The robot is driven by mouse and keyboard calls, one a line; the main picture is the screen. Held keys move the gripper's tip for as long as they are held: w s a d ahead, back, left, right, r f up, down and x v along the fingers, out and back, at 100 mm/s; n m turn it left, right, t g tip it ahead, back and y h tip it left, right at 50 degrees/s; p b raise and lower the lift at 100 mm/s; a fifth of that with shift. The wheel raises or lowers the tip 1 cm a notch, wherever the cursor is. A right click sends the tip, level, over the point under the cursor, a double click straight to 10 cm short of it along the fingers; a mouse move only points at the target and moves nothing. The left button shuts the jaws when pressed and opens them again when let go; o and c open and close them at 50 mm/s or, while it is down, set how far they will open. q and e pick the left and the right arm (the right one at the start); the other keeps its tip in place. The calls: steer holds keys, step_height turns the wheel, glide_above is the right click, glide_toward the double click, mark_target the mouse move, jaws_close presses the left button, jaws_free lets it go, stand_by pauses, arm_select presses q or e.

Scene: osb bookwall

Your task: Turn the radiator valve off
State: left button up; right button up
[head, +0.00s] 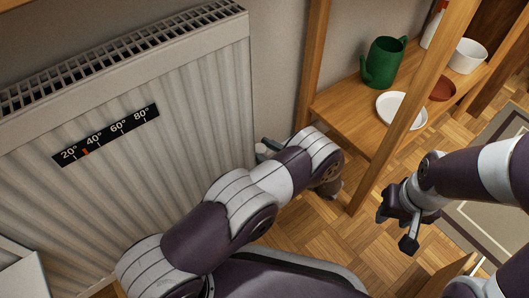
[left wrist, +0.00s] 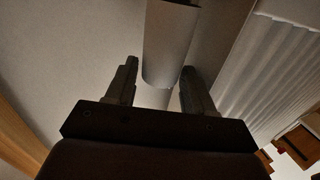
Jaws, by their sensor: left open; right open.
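The white radiator (head: 130,150) fills the left of the head view; it also shows at the right of the left wrist view (left wrist: 275,75). Beside its right edge, small pale and dark parts show behind my left arm; I cannot tell them apart. In the left wrist view a pale, smooth cylinder (left wrist: 170,45), seemingly the valve head, lies ahead and partly between the fingers of my open left gripper (left wrist: 158,92). I cannot tell whether they touch it. My left arm hides most of that area in the head view. My right gripper (head: 395,229) is open and empty over the floor.
A wooden shelf (head: 345,115) right of the radiator holds a green watering can (head: 384,63), a white plate (head: 398,108), a white bowl (head: 467,56) and a reddish-brown dish (head: 442,90). Its front post (head: 400,130) stands between my arms. A rug (head: 480,225) lies at right.

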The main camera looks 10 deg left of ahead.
arm_select(q)
steer(key=c, duration=0.8)
steer(key=n+g+b, duration=0.1)
steer(key=b, duration=0.1)
steer(key=f+n+g+b, duration=0.1)
steer(key=g, duration=0.1)
steer(key=shift+w+y+b, duration=0.2)
steer(key=shift+y+b, duration=0.15)
steer(key=shift+y, duration=0.05)
steer(key=shift+r+n+g+b, duration=0.2)
steer(key=shift+n+g+b, duration=0.1)
steer(key=shift+n+g, duration=0.25)
steer(key=shift+r+g, duration=0.2)
steer(key=shift+g, duration=0.15)
steer(key=shift+r, duration=0.1)
steer(key=o, duration=0.8)
